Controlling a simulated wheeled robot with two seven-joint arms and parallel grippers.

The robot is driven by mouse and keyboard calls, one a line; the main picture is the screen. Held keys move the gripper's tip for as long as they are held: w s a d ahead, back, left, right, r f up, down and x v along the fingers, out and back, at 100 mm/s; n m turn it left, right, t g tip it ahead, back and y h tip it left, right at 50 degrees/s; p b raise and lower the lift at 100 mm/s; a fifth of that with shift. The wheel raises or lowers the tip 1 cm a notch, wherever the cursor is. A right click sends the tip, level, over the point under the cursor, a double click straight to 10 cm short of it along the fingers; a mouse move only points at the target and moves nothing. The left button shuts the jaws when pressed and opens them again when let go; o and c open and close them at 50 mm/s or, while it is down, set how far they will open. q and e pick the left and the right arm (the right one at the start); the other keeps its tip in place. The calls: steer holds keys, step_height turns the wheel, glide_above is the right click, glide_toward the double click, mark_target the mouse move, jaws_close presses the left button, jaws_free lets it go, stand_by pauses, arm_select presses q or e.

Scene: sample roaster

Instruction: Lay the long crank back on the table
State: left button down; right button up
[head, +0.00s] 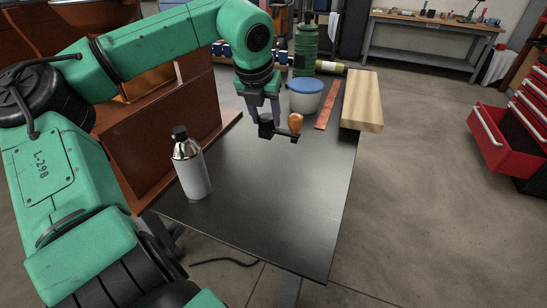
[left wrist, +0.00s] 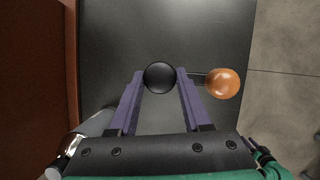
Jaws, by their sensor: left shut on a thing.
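The long crank (head: 267,129) has a black round end, a dark arm and an orange knob (head: 296,122). My left gripper (head: 264,118) points down with its purple fingers shut on the crank's black end. In the left wrist view the black round end (left wrist: 160,77) sits between the fingertips, and the orange knob (left wrist: 222,83) sticks out to the right. The crank is over the far part of the dark table (head: 275,195); the gap beneath it is hard to judge.
A silver bottle with a black cap (head: 191,165) stands at the table's left. A blue-lidded tub (head: 306,96), a green canister (head: 305,50), a reddish strip (head: 328,105) and a wooden block (head: 361,100) lie at the far end. The table's middle and near right are clear.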

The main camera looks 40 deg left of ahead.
arm_select(q)
step_height(320, 180, down, 12)
steer(key=b, duration=0.2)
steer(key=shift+d+r+b, duration=0.1)
steer(key=shift+b, duration=0.25)
arm_select(e)
step_height(320, 180, up, 8)
steer(key=s, duration=0.1)
steer(key=shift+a+r, duration=0.15)
steer(key=shift+a, duration=0.15)
arm_select(q)
steer(key=shift+c, duration=1.7)
jaws_free()
steer(key=shift+f, duration=0.2)
arm_select(e)
steer(key=shift+w+a+f, duration=0.2)
